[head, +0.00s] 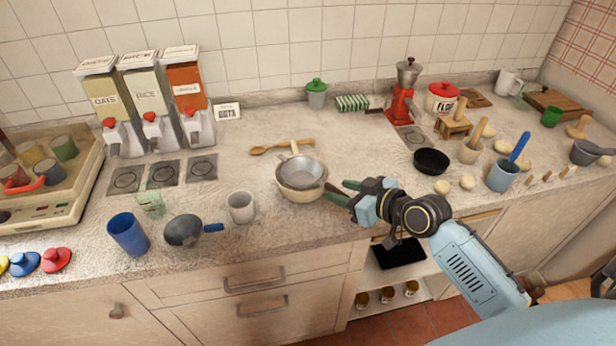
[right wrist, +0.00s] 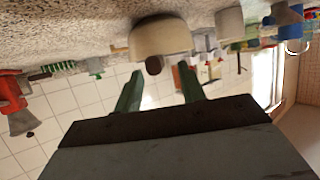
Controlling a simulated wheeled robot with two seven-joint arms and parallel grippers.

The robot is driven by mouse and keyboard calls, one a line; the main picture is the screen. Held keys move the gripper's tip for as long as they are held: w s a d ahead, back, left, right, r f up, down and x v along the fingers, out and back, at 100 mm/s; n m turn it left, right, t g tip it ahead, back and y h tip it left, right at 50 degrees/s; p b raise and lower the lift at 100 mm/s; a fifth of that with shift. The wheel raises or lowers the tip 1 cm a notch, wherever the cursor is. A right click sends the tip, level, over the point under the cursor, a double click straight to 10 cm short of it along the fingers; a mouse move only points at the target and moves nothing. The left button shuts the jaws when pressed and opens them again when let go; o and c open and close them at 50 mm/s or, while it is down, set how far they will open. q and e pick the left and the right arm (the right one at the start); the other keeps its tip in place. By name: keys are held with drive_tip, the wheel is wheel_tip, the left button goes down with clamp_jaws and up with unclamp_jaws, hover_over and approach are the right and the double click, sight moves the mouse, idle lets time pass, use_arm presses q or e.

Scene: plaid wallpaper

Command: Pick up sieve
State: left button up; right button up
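The sieve (head: 301,171) looks like the round grey metal bowl resting in a cream bowl (head: 300,194) near the counter's front edge; its mesh is too small to make out. A short light handle stands at its far side. My right gripper (head: 338,192) is just right of these bowls, its two green fingers spread and nothing between them. In the right wrist view, which is upside down, the cream bowl (right wrist: 160,38) lies beyond the open fingers (right wrist: 163,80), with a dark round knob or handle end in front of it. My left gripper is out of view.
A grey mug (head: 241,207) and a dark round pan with a blue handle (head: 183,230) stand to the left. A wooden spoon (head: 282,146) lies behind the bowls. A black pan (head: 431,160) is to the right. The counter behind my right gripper is mostly clear.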

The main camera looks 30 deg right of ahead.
sight(337, 190)
drive_tip(key=x, duration=0.4)
drive_tip(key=shift+w+f, duration=0.15)
drive_tip(key=shift+c, duration=0.4)
clamp_jaws()
